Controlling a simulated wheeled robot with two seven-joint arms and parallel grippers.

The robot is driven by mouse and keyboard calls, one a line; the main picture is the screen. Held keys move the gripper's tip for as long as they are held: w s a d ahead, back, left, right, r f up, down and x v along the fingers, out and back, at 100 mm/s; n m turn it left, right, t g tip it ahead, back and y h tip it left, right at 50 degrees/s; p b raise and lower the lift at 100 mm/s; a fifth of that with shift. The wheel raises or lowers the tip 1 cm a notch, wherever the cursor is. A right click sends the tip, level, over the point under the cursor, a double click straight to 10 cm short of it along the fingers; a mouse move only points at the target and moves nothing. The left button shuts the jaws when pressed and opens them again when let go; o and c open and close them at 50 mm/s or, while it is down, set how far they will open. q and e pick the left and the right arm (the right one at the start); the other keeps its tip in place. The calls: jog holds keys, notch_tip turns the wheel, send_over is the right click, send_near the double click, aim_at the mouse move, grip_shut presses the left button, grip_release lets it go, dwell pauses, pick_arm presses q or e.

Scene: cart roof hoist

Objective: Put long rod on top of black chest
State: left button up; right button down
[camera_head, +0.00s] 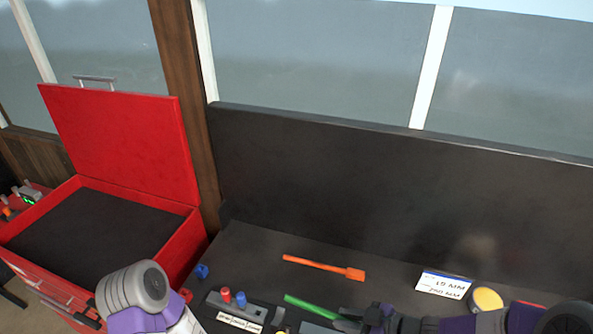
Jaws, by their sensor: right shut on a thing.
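A green rod (311,306) lies low in the head view, slanting down to the right. My right gripper (348,323) is shut at its right end. An orange rod with a wider flat right end (318,265) lies on the dark surface (258,248) behind it. An upright black panel (350,180) stands along the back of this surface; I cannot tell whether the two form the black chest. My left arm shows at the lower left, but its gripper is not in view.
A red chest (120,145) with a raised lid and dark inside stands at the left. Bare surface lies left of the orange rod.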

jog(key=w+d+f+m+t+h+b, duration=0.1)
jog(key=w+f+m+h+b, duration=0.1)
jog(key=b, duration=0.3)
jog(key=w+d+f+m+t+h+b, duration=0.2)
jog(key=w+f+m+b, duration=0.1)
jog(key=w+f+b, duration=0.1)
jog(key=w+d+f+m+t+h+b, duration=0.2)
jog(key=w+f+m+b, duration=0.1)
jog(key=f+b, duration=0.2)
jog(key=shift+f+h+b, duration=0.2)
jog(key=shift+h+b, duration=0.2)
jog(key=shift+b, duration=0.45)
jog(key=shift+s+m, duration=0.1)
jog(key=shift+m, duration=0.2)
